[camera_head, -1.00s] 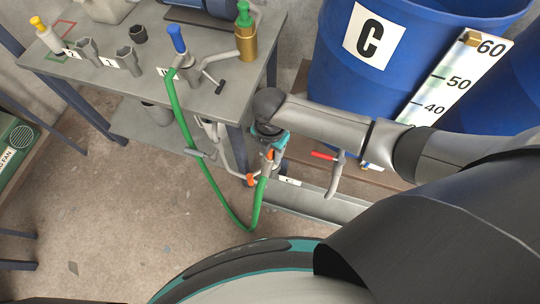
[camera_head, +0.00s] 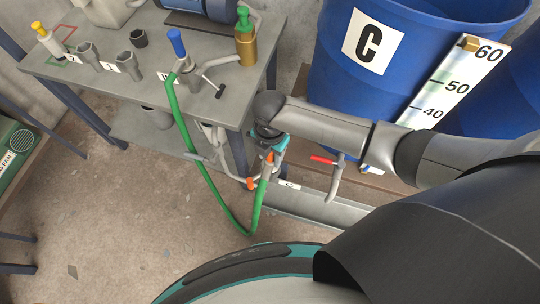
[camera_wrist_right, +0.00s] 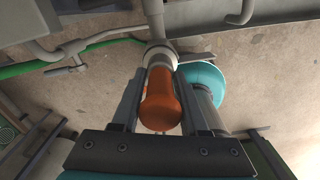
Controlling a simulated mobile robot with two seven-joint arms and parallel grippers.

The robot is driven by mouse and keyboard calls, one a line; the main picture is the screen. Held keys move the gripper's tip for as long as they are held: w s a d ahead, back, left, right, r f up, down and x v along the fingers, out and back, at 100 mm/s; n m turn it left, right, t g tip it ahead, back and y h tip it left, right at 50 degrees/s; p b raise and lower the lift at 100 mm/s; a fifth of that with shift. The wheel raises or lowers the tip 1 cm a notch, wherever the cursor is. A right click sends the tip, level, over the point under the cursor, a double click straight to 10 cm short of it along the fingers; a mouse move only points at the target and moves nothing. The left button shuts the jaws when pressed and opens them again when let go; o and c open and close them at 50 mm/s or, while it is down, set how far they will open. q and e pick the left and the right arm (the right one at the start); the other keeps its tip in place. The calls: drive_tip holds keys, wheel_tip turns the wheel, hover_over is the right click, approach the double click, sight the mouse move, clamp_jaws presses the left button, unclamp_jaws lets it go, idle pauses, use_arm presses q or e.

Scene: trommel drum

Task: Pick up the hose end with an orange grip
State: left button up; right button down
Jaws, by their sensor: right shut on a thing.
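The hose end has an orange grip (camera_head: 270,157) and a grey tube below it, where the green hose (camera_head: 205,180) joins. My right gripper (camera_head: 269,150) is shut on the orange grip, beside the workbench's front right corner. In the right wrist view the orange grip (camera_wrist_right: 160,105) sits between the two dark fingers (camera_wrist_right: 160,85). The exact finger contact is small in the head view. My left gripper is not in view.
The grey workbench (camera_head: 150,85) holds several fittings. Pipes with an orange-handled valve (camera_head: 250,183) and a red-handled valve (camera_head: 323,160) stand close by, above a grey trough (camera_head: 300,203). A blue barrel marked C (camera_head: 420,60) is behind my arm. The floor at left is open.

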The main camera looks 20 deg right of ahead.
wheel_tip(320, 180, up, 19)
drive_tip(key=p, duration=0.5)
drive_tip(key=shift+r, duration=0.2)
drive_tip(key=shift+f, duration=0.1)
